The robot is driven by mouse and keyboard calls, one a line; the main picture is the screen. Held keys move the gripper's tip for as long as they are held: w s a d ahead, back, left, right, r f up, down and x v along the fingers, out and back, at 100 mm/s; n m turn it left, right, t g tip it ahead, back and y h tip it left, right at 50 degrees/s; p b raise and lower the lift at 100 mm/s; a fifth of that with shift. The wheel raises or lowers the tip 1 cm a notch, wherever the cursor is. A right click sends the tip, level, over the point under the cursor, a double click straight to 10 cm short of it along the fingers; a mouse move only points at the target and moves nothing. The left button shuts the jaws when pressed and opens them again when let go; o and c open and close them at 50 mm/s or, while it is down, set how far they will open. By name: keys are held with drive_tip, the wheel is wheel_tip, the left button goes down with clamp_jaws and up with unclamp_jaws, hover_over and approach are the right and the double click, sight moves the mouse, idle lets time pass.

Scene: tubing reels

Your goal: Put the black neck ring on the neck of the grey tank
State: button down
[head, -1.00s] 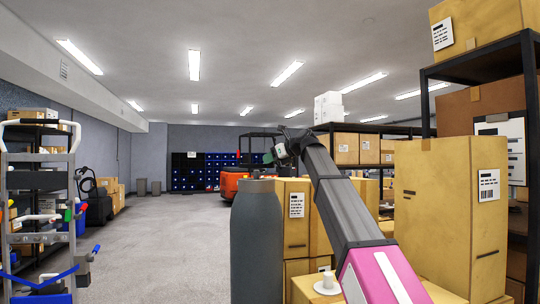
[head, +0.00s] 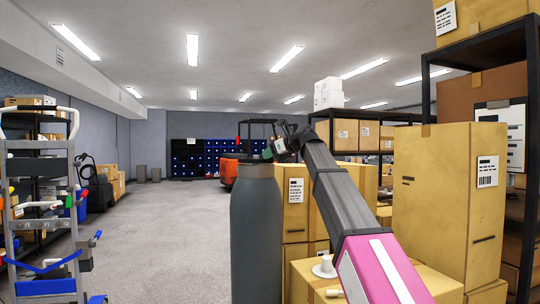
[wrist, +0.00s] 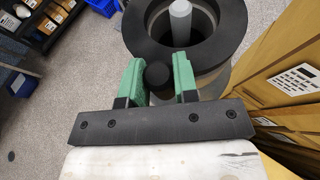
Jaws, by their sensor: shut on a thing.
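The grey tank (head: 256,235) stands upright left of my arm in the head view, with rounded shoulders and a narrower top. My gripper (head: 268,154) is close above the right side of that top. In the wrist view its green fingers (wrist: 158,76) are shut on a dark round knob beside the black neck ring (wrist: 139,32). The ring lies over the tank in that view, and a light grey post (wrist: 180,24) shows through its hole. I cannot tell whether the ring rests on the tank or hangs above it. The ring is not clear in the head view.
Tall cardboard boxes (head: 445,200) and a black shelf rack stand close on the right. A white spool-like piece (head: 325,267) sits on a low box beside the tank. A grey trolley (head: 42,215) stands at the left. The floor (head: 170,225) between is clear.

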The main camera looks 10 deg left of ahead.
drive_tip(key=shift+f, duration=0.5)
drive_tip(key=c, duration=0.8)
unclamp_jaws()
drive_tip(key=v, duration=1.1)
